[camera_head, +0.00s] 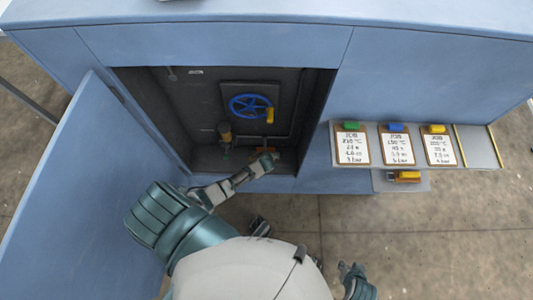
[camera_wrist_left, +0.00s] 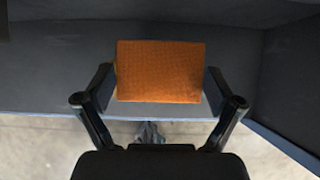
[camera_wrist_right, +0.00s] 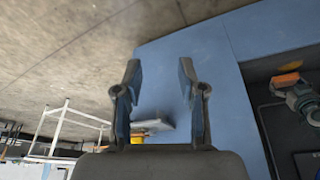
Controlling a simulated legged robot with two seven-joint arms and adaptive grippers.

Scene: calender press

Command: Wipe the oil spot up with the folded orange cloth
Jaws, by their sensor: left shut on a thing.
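The folded orange cloth (camera_wrist_left: 160,70) is between the fingers of my left gripper (camera_wrist_left: 160,88), which is shut on it, in the left wrist view. The cloth also shows in the right wrist view (camera_wrist_right: 285,78). In the head view my left gripper (camera_head: 267,158) reaches into the front of the open dark cabinet, low over its floor (camera_head: 207,158). I cannot make out the oil spot; the cloth and gripper cover part of the floor. My right gripper (camera_wrist_right: 160,70) is open and empty, outside the cabinet.
A blue handwheel (camera_head: 250,105) with a yellow grip is on the cabinet's back wall. A dark, brown-topped fitting (camera_head: 225,132) stands at left inside. The open blue door (camera_head: 85,180) bounds the left. Clipboards (camera_head: 396,145) and a small shelf (camera_head: 402,183) are at the right.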

